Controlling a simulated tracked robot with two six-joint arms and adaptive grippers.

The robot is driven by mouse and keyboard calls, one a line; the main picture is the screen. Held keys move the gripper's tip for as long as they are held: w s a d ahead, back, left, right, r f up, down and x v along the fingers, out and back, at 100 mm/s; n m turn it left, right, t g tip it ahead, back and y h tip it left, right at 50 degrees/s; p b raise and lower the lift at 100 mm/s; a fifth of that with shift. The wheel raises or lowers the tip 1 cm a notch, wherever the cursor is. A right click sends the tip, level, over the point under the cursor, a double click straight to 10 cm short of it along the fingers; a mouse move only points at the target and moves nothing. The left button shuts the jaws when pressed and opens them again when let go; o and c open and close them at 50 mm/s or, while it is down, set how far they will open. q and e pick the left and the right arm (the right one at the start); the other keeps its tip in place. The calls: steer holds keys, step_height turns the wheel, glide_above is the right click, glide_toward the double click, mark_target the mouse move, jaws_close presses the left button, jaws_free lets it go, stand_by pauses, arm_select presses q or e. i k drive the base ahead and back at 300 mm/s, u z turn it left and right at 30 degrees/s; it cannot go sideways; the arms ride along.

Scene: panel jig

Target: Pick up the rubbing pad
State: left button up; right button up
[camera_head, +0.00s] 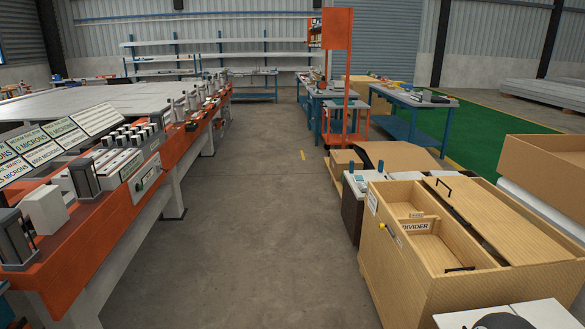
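I cannot tell for sure which thing is the rubbing pad. On the orange-edged bench at the left, a white block (45,212) stands near the front edge. A grey and dark upright block (14,240) is nearer to me, and another grey block (84,179) stands farther along. Neither of my grippers shows in the head view.
The orange bench rail (95,225) runs away on the left, with label boards (55,140) marked "MICRONS". A wooden cabinet (430,275) with a "DIVIDER" label stands at the right. Blue tables (405,118) are farther back. The grey floor (255,230) between is clear.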

mark_target(363, 186)
steer(key=z, duration=0.05)
steer(key=i, duration=8.2)
steer(key=z, duration=2.45)
